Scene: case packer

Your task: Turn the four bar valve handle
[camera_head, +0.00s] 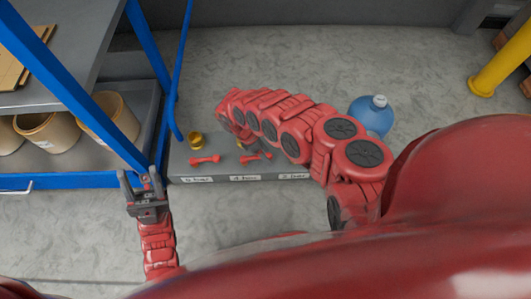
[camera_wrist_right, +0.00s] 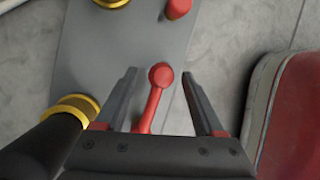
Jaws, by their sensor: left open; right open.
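A grey panel (camera_head: 222,173) on the floor carries red lever handles and a row of white labels. One red handle (camera_head: 205,160) is above the left label; another red handle (camera_head: 250,157) is above the middle label (camera_head: 245,178), whose text is too small to read surely. My right gripper (camera_wrist_right: 160,95) is open over the panel; its fingers stand either side of a red handle (camera_wrist_right: 153,98) without visibly touching it. This seems to be the middle handle. My right arm hides the panel's right part. My left gripper (camera_head: 141,178) is open and empty, left of the panel.
A blue-framed shelf (camera_head: 65,182) with tan tubs (camera_head: 48,131) stands at left. A blue water jug (camera_head: 371,115) stands behind my right arm. Brass fittings (camera_head: 195,140) rise from the panel. A yellow post (camera_head: 500,65) is at far right.

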